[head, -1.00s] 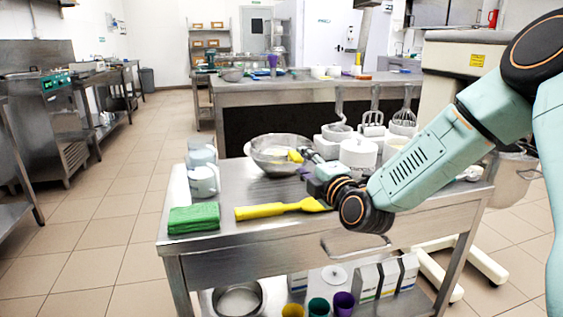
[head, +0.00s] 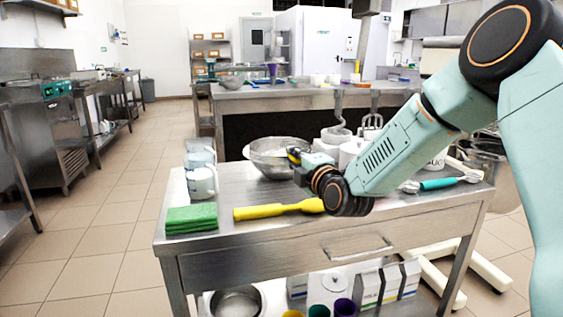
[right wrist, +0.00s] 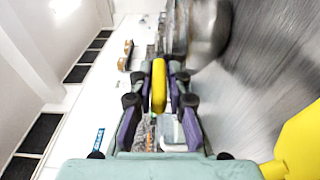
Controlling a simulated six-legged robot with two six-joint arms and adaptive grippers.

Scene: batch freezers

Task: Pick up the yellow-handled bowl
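The metal bowl (head: 262,158) stands on the steel table. In the head view my right gripper (head: 295,160) is at its right side and hides most of the yellow handle. In the right wrist view the yellow handle (right wrist: 159,86) is between the two purple fingers of my right gripper (right wrist: 163,85), close to both. I cannot tell whether the fingers press on it. The bowl's grey wall (right wrist: 207,30) shows beyond the fingertips. My left gripper is not in view.
A yellow spatula (head: 280,209) lies in front of the bowl. Green cloths (head: 192,218) and white mugs (head: 201,182) are at the left. White mixers (head: 335,133) stand behind my arm, and a teal-handled whisk (head: 438,184) lies at the right.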

